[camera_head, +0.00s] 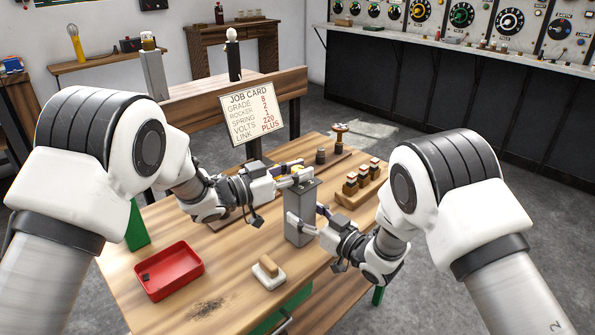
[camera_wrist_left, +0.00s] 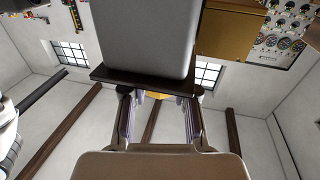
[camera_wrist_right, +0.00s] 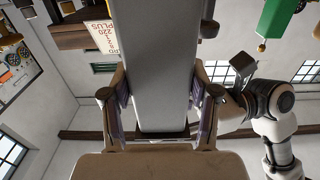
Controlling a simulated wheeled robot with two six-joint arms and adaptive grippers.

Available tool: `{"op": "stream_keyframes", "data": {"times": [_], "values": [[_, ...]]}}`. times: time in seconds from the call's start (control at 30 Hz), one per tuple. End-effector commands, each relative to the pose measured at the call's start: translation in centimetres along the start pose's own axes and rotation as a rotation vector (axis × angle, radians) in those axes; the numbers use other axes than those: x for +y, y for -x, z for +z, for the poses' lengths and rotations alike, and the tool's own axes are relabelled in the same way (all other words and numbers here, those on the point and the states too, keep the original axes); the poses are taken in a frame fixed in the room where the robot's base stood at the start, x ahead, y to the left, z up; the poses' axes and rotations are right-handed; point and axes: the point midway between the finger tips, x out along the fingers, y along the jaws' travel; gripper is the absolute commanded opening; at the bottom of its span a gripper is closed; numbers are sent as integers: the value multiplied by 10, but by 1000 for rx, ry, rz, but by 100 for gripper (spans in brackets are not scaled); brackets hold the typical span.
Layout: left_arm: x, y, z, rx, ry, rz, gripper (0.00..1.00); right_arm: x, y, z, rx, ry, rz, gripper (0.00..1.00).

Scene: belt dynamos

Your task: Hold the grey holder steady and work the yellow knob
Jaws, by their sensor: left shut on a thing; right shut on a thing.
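The grey holder (camera_head: 300,222) is a tall upright block with a dark top, standing on the wooden table. My right gripper (camera_head: 308,218) is shut on it, one finger on each side; the right wrist view shows the grey block (camera_wrist_right: 158,70) between both fingers. My left gripper (camera_head: 295,181) is at the top of the holder. In the left wrist view its fingers close around a small yellow part, the yellow knob (camera_wrist_left: 156,96), mostly hidden beyond the dark plate and grey body (camera_wrist_left: 147,40). In the head view the fingers largely cover the knob.
A red tray (camera_head: 168,272) with a small dark piece lies at the front left. A white block with a tan top (camera_head: 268,272) sits near the front. A wooden rack (camera_head: 362,190) stands to the right. The job card (camera_head: 251,113) stands behind.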

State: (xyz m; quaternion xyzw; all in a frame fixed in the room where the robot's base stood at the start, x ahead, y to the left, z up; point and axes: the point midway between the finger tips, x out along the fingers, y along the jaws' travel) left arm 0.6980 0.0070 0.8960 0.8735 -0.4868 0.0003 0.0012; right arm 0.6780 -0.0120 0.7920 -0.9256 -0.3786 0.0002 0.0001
Motion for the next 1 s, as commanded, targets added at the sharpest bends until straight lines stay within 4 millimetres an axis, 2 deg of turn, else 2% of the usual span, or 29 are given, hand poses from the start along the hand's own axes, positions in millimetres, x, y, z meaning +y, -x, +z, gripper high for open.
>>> {"op": "stream_keyframes", "data": {"times": [0.3,0.57,0.6,0.67,1.0], "values": [[1,0,0,-1,-3,-217,0,-2,0,1,-2,2,-5,0],[0,0,0,0,-3,-228,0,-2,0,1,-2,3,-6,0],[0,0,0,0,-3,-228,32,-2,0,1,-2,3,-6,0],[0,0,0,0,-3,-228,53,-2,0,1,-2,3,-6,0],[0,2,0,-1,-2,-227,55,-1,0,1,-3,1,-3,0]]}}
